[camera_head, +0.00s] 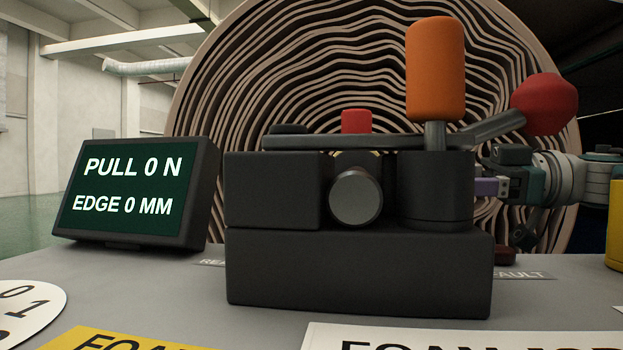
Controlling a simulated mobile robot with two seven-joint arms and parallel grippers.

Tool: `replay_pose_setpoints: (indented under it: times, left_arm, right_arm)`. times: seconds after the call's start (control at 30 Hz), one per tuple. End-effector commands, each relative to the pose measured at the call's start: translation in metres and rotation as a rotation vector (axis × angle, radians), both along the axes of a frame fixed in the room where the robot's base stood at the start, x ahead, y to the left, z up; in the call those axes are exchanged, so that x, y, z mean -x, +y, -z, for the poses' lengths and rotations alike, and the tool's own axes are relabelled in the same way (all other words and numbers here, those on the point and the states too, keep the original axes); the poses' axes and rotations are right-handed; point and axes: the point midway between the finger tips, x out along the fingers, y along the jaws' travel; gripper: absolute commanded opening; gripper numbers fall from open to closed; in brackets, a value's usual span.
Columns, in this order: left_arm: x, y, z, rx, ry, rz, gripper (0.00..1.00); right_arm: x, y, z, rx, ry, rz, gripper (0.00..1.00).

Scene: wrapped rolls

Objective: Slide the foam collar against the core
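I cannot pick out a foam collar for certain in the head view. A large roll (270,60) with wavy brown layers fills the background, and its centre is hidden behind a black device (360,270). No core can be made out. My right gripper (490,187) comes in from the right, at the device's right side. Its fingertips are mostly hidden, with a small purple part showing, so its opening and any contact are unclear. My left gripper is not in view.
The device carries an orange handle (436,70), a red knob (545,103) on a lever, a red button (356,121) and a grey round knob (356,198). A display (138,192) reads "PULL 0 N" and "EDGE 0 MM". Printed cards (120,340) lie on the grey table (150,290) in front.

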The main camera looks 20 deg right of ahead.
Motion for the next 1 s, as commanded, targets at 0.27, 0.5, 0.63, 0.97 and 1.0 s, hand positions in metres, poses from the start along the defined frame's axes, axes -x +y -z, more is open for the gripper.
replay_pose_setpoints:
  times: [0.27,0.5,0.63,0.97,1.0]
  left_arm:
    - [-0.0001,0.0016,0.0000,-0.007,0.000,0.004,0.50]
    - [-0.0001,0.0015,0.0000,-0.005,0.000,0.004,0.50]
    - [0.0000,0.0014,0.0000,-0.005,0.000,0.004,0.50]
    - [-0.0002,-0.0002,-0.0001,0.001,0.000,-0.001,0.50]
    - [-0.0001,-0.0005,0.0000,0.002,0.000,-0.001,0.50]
  right_arm:
    - [0.0001,-0.0004,-0.0001,0.000,0.000,0.000,0.43]
    - [0.0001,-0.0006,0.0000,0.001,0.001,0.000,0.16]
    - [0.0002,-0.0006,0.0000,0.001,0.001,0.000,0.01]
    - [0.0003,-0.0007,0.0001,0.001,0.001,0.000,0.00]
    - [0.0003,-0.0007,0.0001,0.001,0.001,0.000,0.00]
